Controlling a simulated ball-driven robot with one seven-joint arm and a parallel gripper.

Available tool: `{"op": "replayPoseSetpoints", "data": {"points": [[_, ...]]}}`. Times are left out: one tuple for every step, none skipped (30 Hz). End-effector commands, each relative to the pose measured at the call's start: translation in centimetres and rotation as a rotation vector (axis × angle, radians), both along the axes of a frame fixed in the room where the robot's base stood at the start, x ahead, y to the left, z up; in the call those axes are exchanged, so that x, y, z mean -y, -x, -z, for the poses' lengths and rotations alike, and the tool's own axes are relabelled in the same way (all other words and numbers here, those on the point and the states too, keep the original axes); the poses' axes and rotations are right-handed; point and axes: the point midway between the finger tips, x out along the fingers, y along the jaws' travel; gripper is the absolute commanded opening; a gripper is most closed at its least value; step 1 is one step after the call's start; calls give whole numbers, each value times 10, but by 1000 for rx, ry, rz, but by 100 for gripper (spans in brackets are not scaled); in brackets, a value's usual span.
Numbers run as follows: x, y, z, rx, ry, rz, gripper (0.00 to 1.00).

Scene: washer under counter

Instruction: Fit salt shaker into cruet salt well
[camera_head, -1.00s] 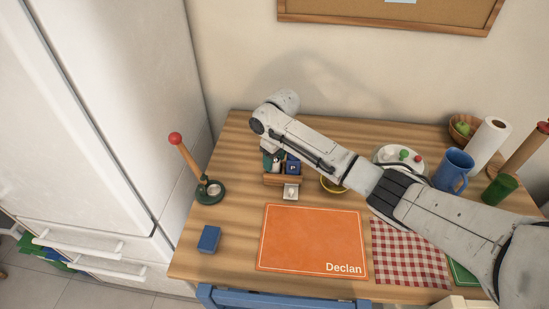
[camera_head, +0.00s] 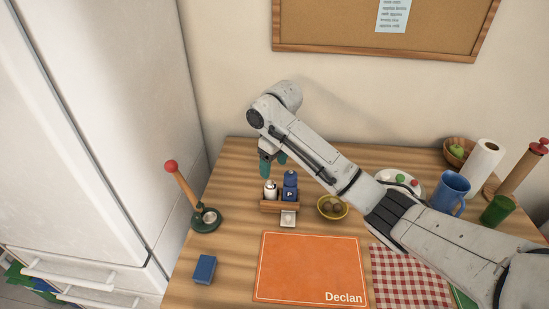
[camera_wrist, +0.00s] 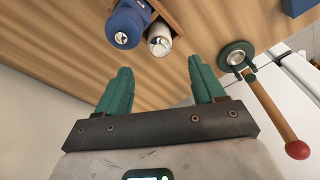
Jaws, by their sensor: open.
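The wooden cruet (camera_head: 280,207) stands at the back left of the table. The white salt shaker (camera_head: 270,190) with a grey top stands upright in its left part, beside the blue pepper shaker (camera_head: 290,186) marked P. In the wrist view the salt shaker (camera_wrist: 159,40) and pepper shaker (camera_wrist: 127,24) sit side by side at the cruet (camera_wrist: 165,12). My gripper (camera_head: 272,163) is open and empty, above and behind the shakers. Its green fingers (camera_wrist: 162,88) are apart and clear of both. How deep the salt shaker sits in its well is hidden.
A green-based stand with a red-knobbed stick (camera_head: 205,218) and a blue block (camera_head: 205,268) are at left. A yellow bowl (camera_head: 332,207) stands right of the cruet. An orange placemat (camera_head: 310,268) lies in front.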

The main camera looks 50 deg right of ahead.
Motion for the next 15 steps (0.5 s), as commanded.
{"op": "replayPoseSetpoints", "data": {"points": [[0, 0, -7, 3, 0, -1, 69], [0, 1, -11, 2, 1, -1, 69], [0, 1, -15, 2, 0, -1, 69], [0, 1, -17, 2, 0, -1, 69], [0, 2, -19, 1, 0, -1, 69], [0, 2, -21, 0, 0, -1, 69], [0, 2, -22, 0, 0, -1, 69], [0, 2, -23, 0, 0, -1, 69], [0, 3, -24, 0, 0, -1, 69], [0, 3, -24, 0, 0, -1, 69], [0, 3, -24, 0, 0, -1, 69], [0, 3, -24, 0, 0, -1, 69], [0, 3, -24, 0, 0, -1, 69], [0, 3, -24, 0, 0, -1, 69], [0, 3, -24, 0, 0, 0, 69]]}}
